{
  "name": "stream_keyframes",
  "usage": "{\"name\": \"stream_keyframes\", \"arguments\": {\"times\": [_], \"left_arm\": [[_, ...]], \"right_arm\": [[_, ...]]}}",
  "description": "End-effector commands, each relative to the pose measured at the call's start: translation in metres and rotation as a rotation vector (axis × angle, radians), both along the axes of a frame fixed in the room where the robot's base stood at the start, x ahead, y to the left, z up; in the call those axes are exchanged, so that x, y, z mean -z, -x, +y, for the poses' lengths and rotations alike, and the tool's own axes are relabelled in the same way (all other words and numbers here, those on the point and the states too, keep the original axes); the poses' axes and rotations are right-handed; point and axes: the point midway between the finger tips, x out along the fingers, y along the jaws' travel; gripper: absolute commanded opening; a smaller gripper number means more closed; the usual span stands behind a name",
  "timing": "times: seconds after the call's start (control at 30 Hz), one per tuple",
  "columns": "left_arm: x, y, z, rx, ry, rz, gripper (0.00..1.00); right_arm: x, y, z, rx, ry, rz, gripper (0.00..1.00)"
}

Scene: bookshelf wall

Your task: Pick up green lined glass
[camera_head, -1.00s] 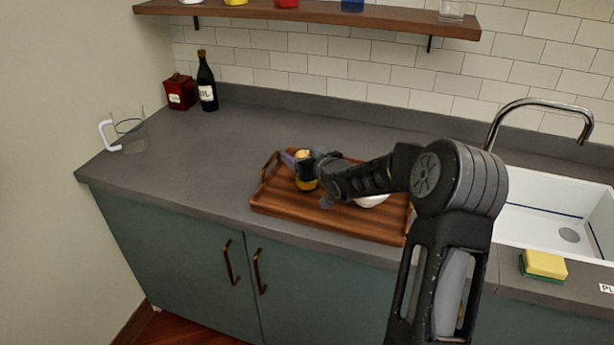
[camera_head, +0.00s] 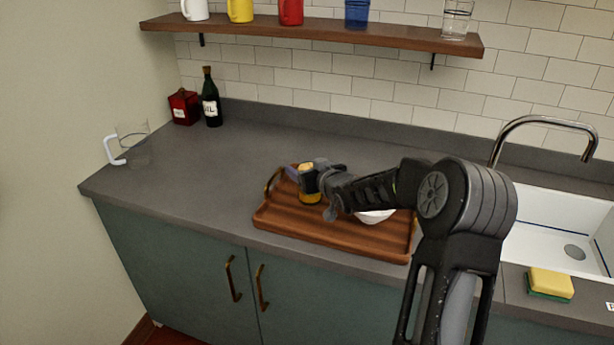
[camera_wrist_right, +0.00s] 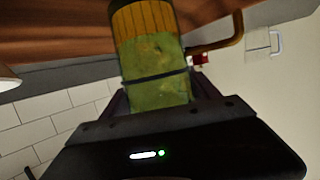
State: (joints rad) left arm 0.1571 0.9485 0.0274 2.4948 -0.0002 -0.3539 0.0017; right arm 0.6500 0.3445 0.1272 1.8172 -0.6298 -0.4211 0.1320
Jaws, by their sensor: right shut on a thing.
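My right gripper (camera_head: 309,181) is over the left part of the wooden tray (camera_head: 290,230). It is shut on a yellow and green container (camera_head: 311,198), whose lower part shows in the head view. In the right wrist view this container (camera_wrist_right: 155,70) is green with a thin dark band and has a yellow ribbed part. I cannot tell whether it touches the tray. A clear glass (camera_head: 456,20) with dark lines stands at the right end of the shelf; its line colour is hard to tell. My left gripper is out of view.
A white bowl (camera_head: 375,217) sits on the tray, partly behind my arm. A clear glass mug (camera_head: 138,152), red box (camera_head: 184,107) and dark bottle (camera_head: 211,100) stand left. The sink (camera_head: 540,225) and sponge (camera_head: 550,284) are right. The left counter is largely clear.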

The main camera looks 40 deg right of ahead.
Motion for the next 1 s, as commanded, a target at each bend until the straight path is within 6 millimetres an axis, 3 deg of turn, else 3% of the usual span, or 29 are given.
{"name": "stream_keyframes", "arguments": {"times": [0.23, 0.43, 1.0], "left_arm": [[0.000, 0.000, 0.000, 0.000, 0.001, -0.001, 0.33], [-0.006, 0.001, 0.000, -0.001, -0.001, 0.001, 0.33], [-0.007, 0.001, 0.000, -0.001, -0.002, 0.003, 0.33]], "right_arm": [[-0.051, 0.000, -0.001, 0.002, 0.005, -0.008, 0.00], [-0.083, 0.000, 0.000, 0.001, 0.002, -0.006, 0.00], [-0.089, 0.000, 0.000, 0.001, 0.001, -0.004, 0.00]]}}
